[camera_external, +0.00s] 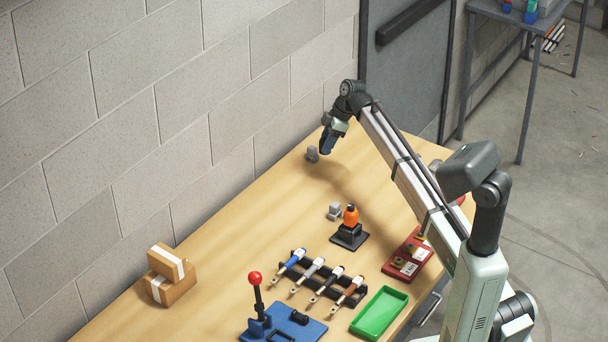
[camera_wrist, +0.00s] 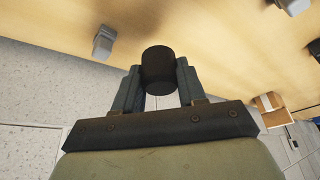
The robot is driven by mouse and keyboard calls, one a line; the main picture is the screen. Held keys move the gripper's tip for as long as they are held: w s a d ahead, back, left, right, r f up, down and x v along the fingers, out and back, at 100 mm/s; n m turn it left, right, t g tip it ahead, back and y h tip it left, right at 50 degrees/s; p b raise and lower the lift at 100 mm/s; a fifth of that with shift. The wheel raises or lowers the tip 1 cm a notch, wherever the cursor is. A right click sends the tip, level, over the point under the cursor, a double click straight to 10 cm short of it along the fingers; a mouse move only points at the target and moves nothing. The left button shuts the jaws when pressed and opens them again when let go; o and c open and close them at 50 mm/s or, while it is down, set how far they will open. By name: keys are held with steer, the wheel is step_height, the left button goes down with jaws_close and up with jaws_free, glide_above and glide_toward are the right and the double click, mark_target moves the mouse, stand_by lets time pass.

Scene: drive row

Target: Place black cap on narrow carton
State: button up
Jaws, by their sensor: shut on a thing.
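The black cap (camera_wrist: 158,68) is a dark short cylinder between the two fingers of my gripper (camera_wrist: 160,85) in the wrist view. Two brown cartons with white labels stand at the table's left by the wall, a smaller one (camera_external: 166,259) on top of a larger one (camera_external: 182,287). A carton also shows at the right of the wrist view (camera_wrist: 268,103). I cannot tell which is the narrow carton.
Small grey blocks (camera_external: 312,154) (camera_external: 334,211) stand on the wooden table (camera_external: 225,235). An orange-topped black stand (camera_external: 350,220), a tool rack (camera_external: 318,279), a red tray (camera_external: 408,256), a green tray (camera_external: 379,313) and a red-knobbed blue fixture (camera_external: 284,325) fill its front. The strip along the wall is mostly clear.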

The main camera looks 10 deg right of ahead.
steer(key=s+a+r+n, duration=0.1)
steer(key=s+a, duration=0.3)
steer(key=a, duration=0.4)
steer(key=s+a+r+n, duration=0.15)
steer(key=s+a, duration=0.25)
steer(key=a, duration=0.5)
step_height(320, 180, up, 11)
steer(key=m, duration=0.4)
glide_above(162, 254)
steer(key=d, duration=0.2)
steer(key=shift+t, duration=0.3)
steer(key=shift+s+a+f, duration=0.1)
steer(key=shift+f, duration=2.35)
steer(key=shift+s+a+f, duration=0.1)
steer(key=shift+f, duration=2.3)
steer(key=shift+f, duration=0.15)
steer(key=o, duration=1)
